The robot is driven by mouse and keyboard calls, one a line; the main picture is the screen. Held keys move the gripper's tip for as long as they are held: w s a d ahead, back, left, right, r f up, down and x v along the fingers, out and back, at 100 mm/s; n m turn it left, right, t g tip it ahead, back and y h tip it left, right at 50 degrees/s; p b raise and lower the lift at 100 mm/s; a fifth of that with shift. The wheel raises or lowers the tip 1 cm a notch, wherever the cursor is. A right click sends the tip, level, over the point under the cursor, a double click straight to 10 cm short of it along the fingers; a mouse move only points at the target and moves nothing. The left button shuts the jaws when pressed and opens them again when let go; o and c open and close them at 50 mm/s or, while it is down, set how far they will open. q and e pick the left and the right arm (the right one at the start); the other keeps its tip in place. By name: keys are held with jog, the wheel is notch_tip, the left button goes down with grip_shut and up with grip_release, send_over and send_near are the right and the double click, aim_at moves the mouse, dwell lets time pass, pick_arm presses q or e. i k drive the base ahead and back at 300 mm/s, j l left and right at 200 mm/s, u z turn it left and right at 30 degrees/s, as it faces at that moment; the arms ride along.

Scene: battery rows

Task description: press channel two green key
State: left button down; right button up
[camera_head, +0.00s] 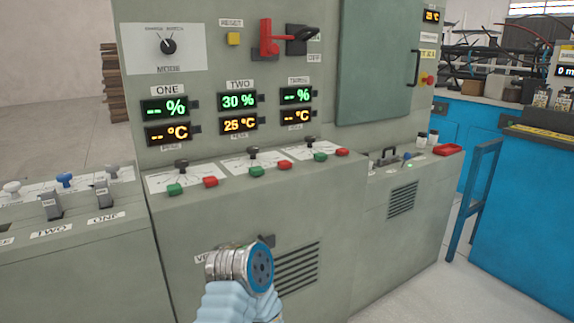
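The channel two green key (256,171) sits on the sloped ledge of the grey console, below the display column labelled TWO. A red key (284,165) is just to its right, and a black knob (252,153) stands behind it. The TWO displays read 30 % (238,101) and 25 °C (238,125). I cannot tell whether the key is pressed in. One of my arm links shows at the bottom centre, below the ledge, apart from the key in the picture. No gripper fingers are visible.
Channel one's green key (174,189) and the third column's green key (320,157) flank it, each with a red key. A red lever (268,38) is on the panel above. Levers (51,206) stand on the left console. The space over the ledge looks clear.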

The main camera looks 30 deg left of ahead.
aim_at(257, 170)
jog(key=i+l, duration=0.6)
jog(key=l, duration=0.2)
jog(key=u, duration=1.35)
